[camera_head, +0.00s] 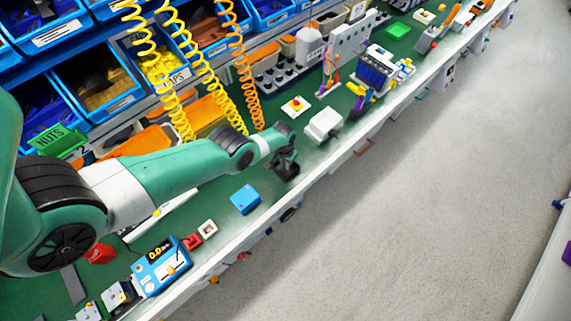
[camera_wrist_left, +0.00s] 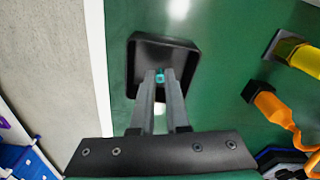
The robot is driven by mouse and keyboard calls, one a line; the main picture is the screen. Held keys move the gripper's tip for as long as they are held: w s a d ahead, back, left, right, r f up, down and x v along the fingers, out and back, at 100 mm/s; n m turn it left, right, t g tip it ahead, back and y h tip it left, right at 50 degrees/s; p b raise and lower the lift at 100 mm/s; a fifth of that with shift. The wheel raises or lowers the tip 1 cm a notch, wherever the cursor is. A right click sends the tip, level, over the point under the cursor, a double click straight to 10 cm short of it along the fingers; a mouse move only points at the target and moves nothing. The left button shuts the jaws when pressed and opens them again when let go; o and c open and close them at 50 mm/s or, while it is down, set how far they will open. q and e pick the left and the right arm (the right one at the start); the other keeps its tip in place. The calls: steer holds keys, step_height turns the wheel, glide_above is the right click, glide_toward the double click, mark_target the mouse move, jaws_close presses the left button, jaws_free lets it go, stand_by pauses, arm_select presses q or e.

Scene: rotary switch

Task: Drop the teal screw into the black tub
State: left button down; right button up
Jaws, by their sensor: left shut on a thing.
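The teal screw (camera_wrist_left: 160,75) is between the fingertips of my left gripper (camera_wrist_left: 160,77) in the left wrist view. The gripper is shut on it. The square black tub (camera_wrist_left: 191,65) lies beyond the fingertips in that view, and the screw appears within its outline. I cannot tell how high the screw is above the tub floor. In the head view my left gripper (camera_head: 286,164) reaches over the green bench near its front edge. The screw cannot be made out there, and the dark tub cannot be clearly separated from the gripper. My right gripper is not in view.
A white box (camera_head: 323,124) stands just right of the gripper, and a blue box (camera_head: 245,199) sits nearer me. Coiled yellow and orange hoses hang behind my arm. Blue parts bins (camera_head: 100,85) line the back.

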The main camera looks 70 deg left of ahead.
arm_select(q)
steer(key=shift+f, duration=0.65)
steer(key=shift+r, duration=0.2)
steer(key=shift+f, duration=0.25)
steer(key=c, duration=0.9)
jaws_free()
steer(key=shift+r, duration=0.1)
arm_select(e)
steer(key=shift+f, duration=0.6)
arm_select(q)
steer(key=shift+r, duration=0.1)
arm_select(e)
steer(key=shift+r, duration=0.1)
arm_select(q)
steer(key=r+p, duration=1.2)
steer(key=p, duration=0.1)
steer(key=shift+s+d+r, duration=0.1)
steer(key=shift+s+d, duration=0.1)
steer(key=shift+s, duration=0.05)
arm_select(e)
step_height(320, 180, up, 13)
